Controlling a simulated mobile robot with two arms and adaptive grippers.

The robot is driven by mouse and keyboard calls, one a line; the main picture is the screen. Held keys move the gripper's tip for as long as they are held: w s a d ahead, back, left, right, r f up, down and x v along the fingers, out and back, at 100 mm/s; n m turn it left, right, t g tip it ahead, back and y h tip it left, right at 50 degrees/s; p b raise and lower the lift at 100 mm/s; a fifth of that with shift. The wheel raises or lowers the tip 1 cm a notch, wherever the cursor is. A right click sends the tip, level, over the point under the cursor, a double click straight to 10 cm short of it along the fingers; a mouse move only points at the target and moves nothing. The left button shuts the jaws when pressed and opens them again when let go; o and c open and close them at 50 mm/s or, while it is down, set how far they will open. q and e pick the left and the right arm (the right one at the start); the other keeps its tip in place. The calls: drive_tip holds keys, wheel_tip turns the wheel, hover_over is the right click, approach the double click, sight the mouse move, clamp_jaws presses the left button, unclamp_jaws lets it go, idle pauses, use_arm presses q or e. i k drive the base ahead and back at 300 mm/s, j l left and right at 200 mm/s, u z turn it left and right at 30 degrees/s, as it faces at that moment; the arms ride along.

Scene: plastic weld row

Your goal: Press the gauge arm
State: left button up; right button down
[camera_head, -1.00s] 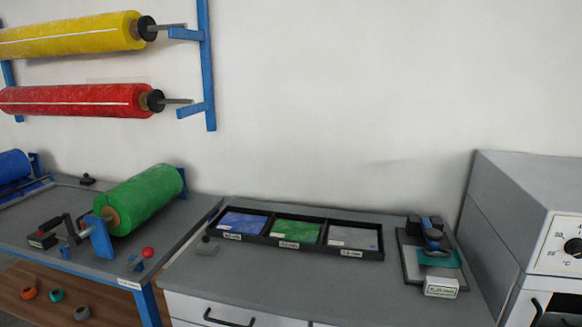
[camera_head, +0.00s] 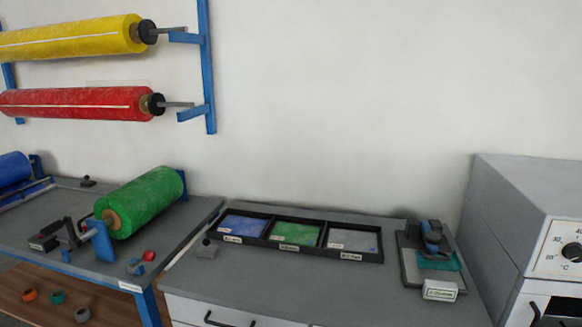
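The gauge (camera_head: 430,240) stands on a grey base plate (camera_head: 411,265) at the right end of the grey counter. Its blue and dark arm sits over a teal film piece (camera_head: 440,262) that lies on the plate. A white label block (camera_head: 441,290) is at the front of the plate. I cannot tell from this distance whether the arm touches the film. Neither of my grippers shows in the head view.
A black tray (camera_head: 327,245) with blue, green and grey film samples lies left of the gauge. A grey oven-like box (camera_head: 510,220) with a dial stands at the right. The counter front (camera_head: 330,290) is clear. A green roll (camera_head: 145,200) lies on the left table.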

sight(432, 239)
drive_tip(key=z, duration=1.6)
drive_tip(key=i+j, duration=0.2)
drive_tip(key=i, duration=0.2)
drive_tip(key=i+j, duration=0.2)
drive_tip(key=i, duration=0.15)
